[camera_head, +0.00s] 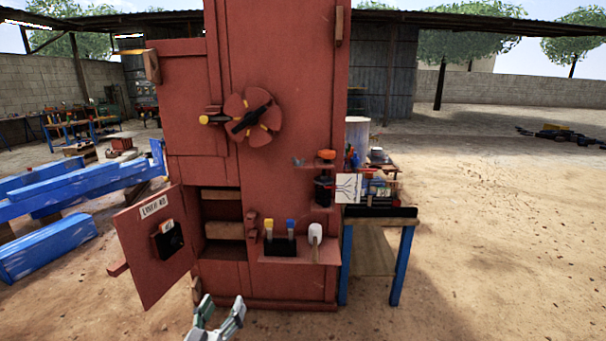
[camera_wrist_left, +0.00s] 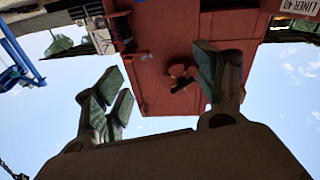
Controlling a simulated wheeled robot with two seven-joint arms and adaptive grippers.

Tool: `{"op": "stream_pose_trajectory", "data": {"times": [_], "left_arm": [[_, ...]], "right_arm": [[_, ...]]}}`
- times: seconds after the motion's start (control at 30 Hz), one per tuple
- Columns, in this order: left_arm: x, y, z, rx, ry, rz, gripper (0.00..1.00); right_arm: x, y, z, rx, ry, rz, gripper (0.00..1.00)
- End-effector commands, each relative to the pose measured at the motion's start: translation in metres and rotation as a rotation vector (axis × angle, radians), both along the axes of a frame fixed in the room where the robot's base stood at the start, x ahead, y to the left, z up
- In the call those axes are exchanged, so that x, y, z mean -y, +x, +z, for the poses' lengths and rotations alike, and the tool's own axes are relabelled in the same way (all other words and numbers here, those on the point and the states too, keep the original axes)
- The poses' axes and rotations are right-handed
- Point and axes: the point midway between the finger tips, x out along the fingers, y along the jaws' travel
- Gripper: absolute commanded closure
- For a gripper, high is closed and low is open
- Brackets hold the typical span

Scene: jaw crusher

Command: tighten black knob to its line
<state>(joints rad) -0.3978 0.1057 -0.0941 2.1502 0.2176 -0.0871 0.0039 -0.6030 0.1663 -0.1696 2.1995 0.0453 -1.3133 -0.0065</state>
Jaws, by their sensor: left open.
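The black knob (camera_head: 251,121) is a bar-shaped grip on a red lobed disc (camera_head: 262,133) with yellow marks, high on the front of the red crusher body (camera_head: 285,80). The bar sits tilted; I cannot tell which mark is its line. It also shows small and upside down in the left wrist view (camera_wrist_left: 182,86). My left gripper (camera_head: 222,307) is at the bottom of the head view, well below and apart from the knob. Its jaws (camera_wrist_left: 160,80) are open and empty, with the knob seen between them in the distance. My right gripper is not in view.
A red door (camera_head: 145,265) labelled LINER hangs open at lower left, beside an open compartment (camera_head: 222,225). A low shelf (camera_head: 300,255) holds brushes and a white-topped item. A blue-legged table (camera_head: 403,265) stands at right. Blue beams (camera_head: 60,195) lie left.

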Motion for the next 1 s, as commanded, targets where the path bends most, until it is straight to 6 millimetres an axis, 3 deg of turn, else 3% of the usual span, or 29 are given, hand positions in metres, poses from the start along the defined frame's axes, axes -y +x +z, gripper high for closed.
{"op": "stream_pose_trajectory", "data": {"times": [0.37, 0.53, 0.77, 1.0], "left_arm": [[0.000, 0.000, -0.001, -0.006, 0.003, -0.001, 0.29], [0.002, 0.000, -0.013, -0.057, 0.014, -0.009, 0.29], [0.007, -0.003, -0.051, -0.222, 0.058, -0.032, 0.29], [0.008, -0.016, -0.106, -0.448, 0.125, -0.057, 0.29]], "right_arm": [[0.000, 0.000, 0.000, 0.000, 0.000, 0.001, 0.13], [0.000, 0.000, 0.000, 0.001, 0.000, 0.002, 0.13], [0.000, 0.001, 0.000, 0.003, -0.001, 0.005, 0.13], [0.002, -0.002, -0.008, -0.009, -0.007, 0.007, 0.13]]}}
